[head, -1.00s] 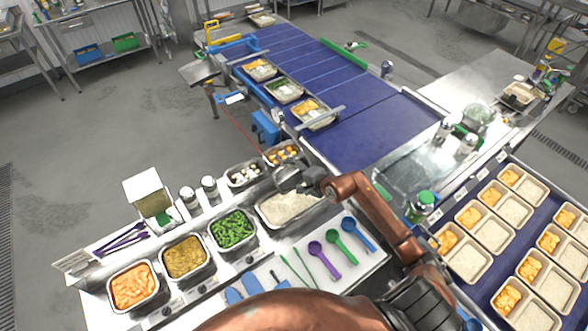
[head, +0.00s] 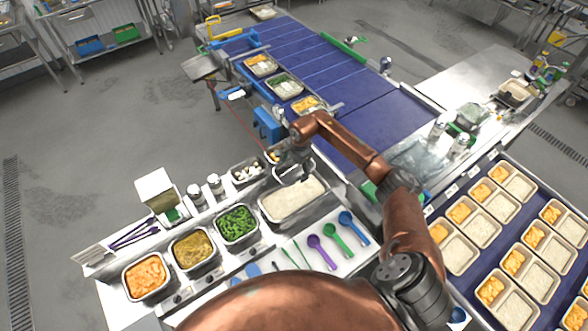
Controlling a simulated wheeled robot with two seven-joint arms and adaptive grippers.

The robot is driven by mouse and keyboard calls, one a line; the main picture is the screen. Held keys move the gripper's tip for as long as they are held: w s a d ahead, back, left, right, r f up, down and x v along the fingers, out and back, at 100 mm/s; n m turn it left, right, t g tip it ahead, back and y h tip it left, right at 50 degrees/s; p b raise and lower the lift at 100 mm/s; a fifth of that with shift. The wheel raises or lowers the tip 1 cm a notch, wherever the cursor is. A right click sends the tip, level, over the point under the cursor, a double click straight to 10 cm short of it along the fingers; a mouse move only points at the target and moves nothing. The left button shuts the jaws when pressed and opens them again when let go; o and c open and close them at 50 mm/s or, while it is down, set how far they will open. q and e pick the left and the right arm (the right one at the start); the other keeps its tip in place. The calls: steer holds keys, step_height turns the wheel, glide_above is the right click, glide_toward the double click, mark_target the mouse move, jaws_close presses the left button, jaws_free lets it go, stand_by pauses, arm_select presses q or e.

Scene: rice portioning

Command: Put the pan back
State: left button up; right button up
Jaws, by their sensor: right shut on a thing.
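The metal pan of white rice (head: 263,206) is at the right end of the row of food pans on the steel counter. My right gripper (head: 291,172) is at the pan's far rim and is shut on it. The gripper and wrist hide part of that rim. I cannot tell whether the pan rests fully in its place or sits slightly raised. My left gripper is not in view.
Pans of orange food (head: 146,277), yellow-brown food (head: 192,249) and green vegetables (head: 237,224) stand to the left. Purple, green and blue scoops lie in front. A blue conveyor (head: 340,130) with trays runs behind. Filled trays (head: 485,225) stand at right.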

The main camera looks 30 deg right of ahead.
steer(key=shift+w+r+g+b, duration=0.15)
steer(key=shift+g+b, duration=0.3)
steer(key=shift+g, duration=0.35)
steer(key=shift+r, duration=0.15)
steer(key=shift+s, duration=0.2)
